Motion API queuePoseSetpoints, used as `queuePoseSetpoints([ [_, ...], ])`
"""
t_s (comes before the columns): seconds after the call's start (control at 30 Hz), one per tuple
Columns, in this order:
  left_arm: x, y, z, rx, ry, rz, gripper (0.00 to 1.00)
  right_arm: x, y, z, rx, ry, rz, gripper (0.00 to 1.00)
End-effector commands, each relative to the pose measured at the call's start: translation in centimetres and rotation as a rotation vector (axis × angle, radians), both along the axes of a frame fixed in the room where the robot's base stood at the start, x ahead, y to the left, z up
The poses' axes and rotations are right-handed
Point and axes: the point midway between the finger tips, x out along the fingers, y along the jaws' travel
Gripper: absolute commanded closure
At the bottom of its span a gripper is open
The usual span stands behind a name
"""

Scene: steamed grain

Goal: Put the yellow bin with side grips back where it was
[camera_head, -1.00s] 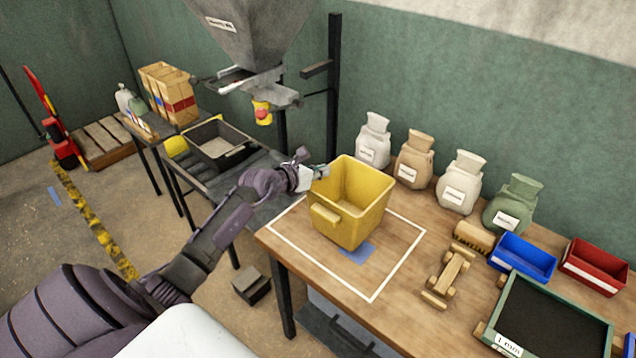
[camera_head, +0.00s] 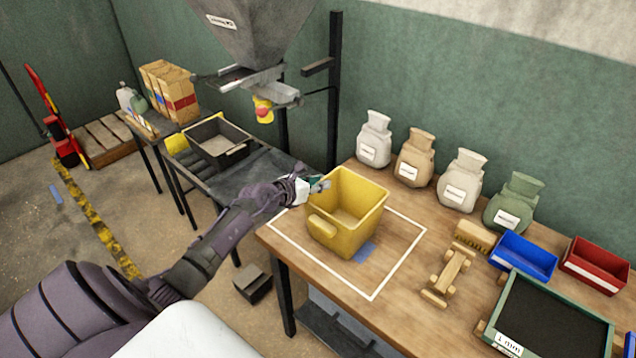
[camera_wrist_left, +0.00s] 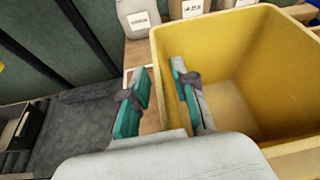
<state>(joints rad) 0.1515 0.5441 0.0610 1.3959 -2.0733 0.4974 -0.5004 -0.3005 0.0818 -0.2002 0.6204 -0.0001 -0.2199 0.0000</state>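The yellow bin (camera_head: 345,226) stands upright on the wooden table (camera_head: 395,322), inside the white outline (camera_head: 401,268), near its left side. A side grip shows on its front face. My left gripper (camera_head: 318,187) is at the bin's left rim. In the left wrist view the gripper (camera_wrist_left: 160,92) has its fingers apart, one outside the bin (camera_wrist_left: 232,65) and one inside, with the left wall between them. The fingers look open, with a gap beside the wall. The bin looks empty. My right gripper is not in view.
Several sacks (camera_head: 461,182) line the wall behind. A blue tape mark (camera_head: 364,252) lies beside the bin. A brush (camera_head: 474,236), a wooden toy (camera_head: 447,272), a blue tray (camera_head: 524,258), a red tray (camera_head: 596,266) and a framed sieve (camera_head: 548,322) stand to the right. A hopper (camera_head: 250,40) hangs at left.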

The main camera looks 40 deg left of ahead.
Motion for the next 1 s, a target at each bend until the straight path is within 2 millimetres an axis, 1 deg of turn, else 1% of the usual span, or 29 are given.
queuePoseSetpoints([
  [0.23, 0.0, 0.0, 0.0, 0.0, 0.0, 0.0, 0.69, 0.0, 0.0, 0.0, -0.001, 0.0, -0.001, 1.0],
  [0.3, 0.0, 0.0, 0.3, 0.0, -0.001, 0.0, 0.69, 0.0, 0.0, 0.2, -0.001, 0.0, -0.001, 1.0],
  [0.37, -0.4, 0.1, 0.3, 0.0, 0.0, 0.0, 0.69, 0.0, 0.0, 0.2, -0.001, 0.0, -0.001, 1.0],
  [0.47, -1.6, 0.2, 0.7, 0.002, 0.001, -0.001, 0.69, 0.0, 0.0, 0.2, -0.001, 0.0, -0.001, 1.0],
  [0.8, -8.0, 1.0, 3.2, 0.003, 0.003, -0.001, 0.69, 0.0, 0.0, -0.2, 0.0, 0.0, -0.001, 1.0],
  [0.9, -9.4, 1.2, 3.9, 0.0, 0.001, 0.0, 0.69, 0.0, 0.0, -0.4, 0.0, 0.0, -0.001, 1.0],
  [1.0, -10.4, 1.3, 4.3, 0.0, 0.001, 0.0, 0.69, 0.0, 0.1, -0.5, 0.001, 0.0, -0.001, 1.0],
])
